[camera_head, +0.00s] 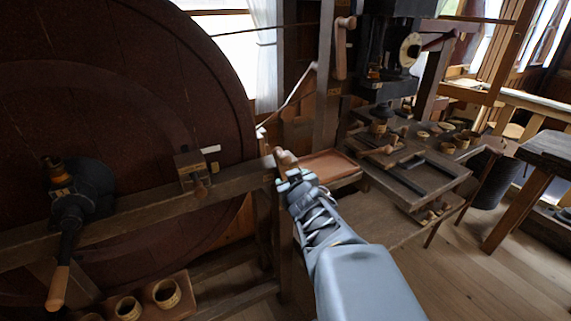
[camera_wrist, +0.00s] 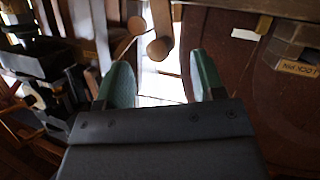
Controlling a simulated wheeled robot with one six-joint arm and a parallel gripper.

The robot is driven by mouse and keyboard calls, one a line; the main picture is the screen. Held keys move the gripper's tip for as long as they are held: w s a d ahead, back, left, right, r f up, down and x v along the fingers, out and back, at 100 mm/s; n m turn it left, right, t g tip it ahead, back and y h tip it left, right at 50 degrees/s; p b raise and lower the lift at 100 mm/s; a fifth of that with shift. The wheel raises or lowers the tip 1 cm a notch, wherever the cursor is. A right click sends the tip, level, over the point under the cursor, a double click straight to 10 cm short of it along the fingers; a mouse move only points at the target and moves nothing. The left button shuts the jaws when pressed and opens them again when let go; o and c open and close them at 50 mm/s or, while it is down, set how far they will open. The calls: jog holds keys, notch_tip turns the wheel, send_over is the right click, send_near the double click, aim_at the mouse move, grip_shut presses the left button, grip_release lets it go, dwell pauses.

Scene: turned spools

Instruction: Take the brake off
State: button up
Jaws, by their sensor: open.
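My gripper (camera_head: 289,176) is open, with nothing between its fingers. In the camera_wrist view its two green-faced fingers (camera_wrist: 161,62) stand apart. A wooden grip (camera_head: 285,158) is close to the fingertips, at the right end of the beam across the big dark wheel (camera_head: 120,110). Two round-ended wooden grips show in the camera_wrist view: one (camera_wrist: 160,48) lies ahead between the fingers, the other (camera_wrist: 137,25) just left of it. I cannot tell whether they touch the gripper. No label marks which part is the brake.
A block (camera_head: 190,165) on the beam seems labelled as a lock pin. A crank (camera_head: 70,220) with a wooden handle is at left. Another wooden-gripped lever (camera_head: 343,35) is higher up. A bench (camera_head: 405,180) with small round pieces stands right; open floor (camera_head: 480,275) is at lower right.

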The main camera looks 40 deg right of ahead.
aim_at(288, 161)
jog(key=s+d+n+t+y+b, duration=0.2)
jog(key=s+d+n+t+y, duration=0.1)
jog(key=t, duration=0.2)
jog(key=shift+y, duration=0.3)
jog(key=w, duration=0.4)
jog(key=w+d, duration=0.1)
jog(key=w, duration=0.8)
jog(key=shift+w+d+r, duration=0.15)
jog(key=shift+d+r, duration=0.05)
jog(key=shift+r, duration=0.15)
grip_shut()
